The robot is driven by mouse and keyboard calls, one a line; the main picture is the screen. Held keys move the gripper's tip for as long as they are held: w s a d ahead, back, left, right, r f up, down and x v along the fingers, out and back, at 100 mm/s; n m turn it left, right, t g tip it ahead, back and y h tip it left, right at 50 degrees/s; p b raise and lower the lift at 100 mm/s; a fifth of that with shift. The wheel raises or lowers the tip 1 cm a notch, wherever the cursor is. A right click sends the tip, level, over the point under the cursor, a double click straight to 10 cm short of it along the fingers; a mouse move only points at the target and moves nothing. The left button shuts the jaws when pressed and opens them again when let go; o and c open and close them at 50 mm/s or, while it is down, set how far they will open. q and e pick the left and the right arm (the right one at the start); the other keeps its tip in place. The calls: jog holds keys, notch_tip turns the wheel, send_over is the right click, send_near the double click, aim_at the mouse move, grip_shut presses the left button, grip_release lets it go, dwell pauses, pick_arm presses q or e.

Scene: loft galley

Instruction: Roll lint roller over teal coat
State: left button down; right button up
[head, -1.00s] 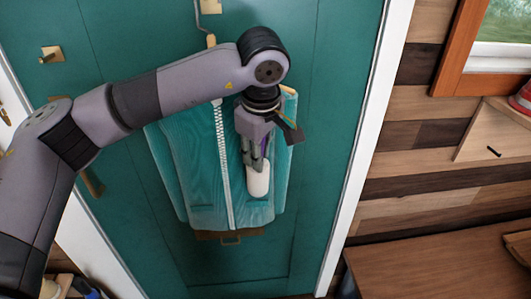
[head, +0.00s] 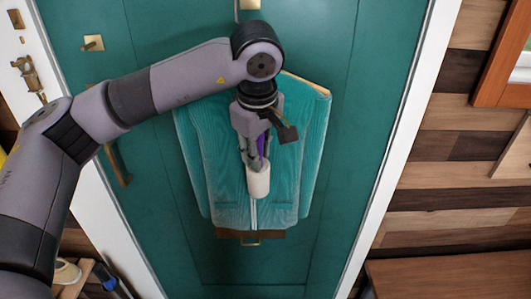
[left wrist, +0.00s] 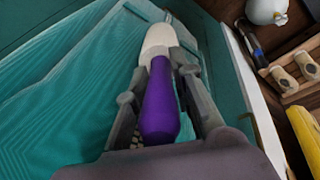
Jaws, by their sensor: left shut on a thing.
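The teal coat (head: 302,150) hangs on a teal door in the head view, with a pale zip down its front. It also fills the left of the left wrist view (left wrist: 60,110). My left gripper (head: 256,162) is in front of the coat, shut on the purple handle of the lint roller. The roller's white head (head: 258,182) points down over the coat's lower middle, at the zip. In the left wrist view the purple handle (left wrist: 160,105) lies between the fingers. I cannot tell whether the roller touches the cloth. My right gripper is not in view.
The teal door (head: 345,110) has a brass knob (head: 93,43), a long pull and a white frame. A wooden surface (head: 450,278) stands at lower right. The left wrist view shows a shelf with small items (left wrist: 290,82) at right.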

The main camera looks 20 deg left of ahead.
pick_arm(q)
jog(key=shift+d, duration=0.1)
jog(key=shift+s, duration=0.15)
jog(key=s+d+b, duration=0.2)
jog(key=s, duration=0.6)
jog(key=shift+s+d, duration=0.15)
jog(key=shift+d, duration=0.15)
jog(key=shift+r, duration=0.1)
dwell(0.3)
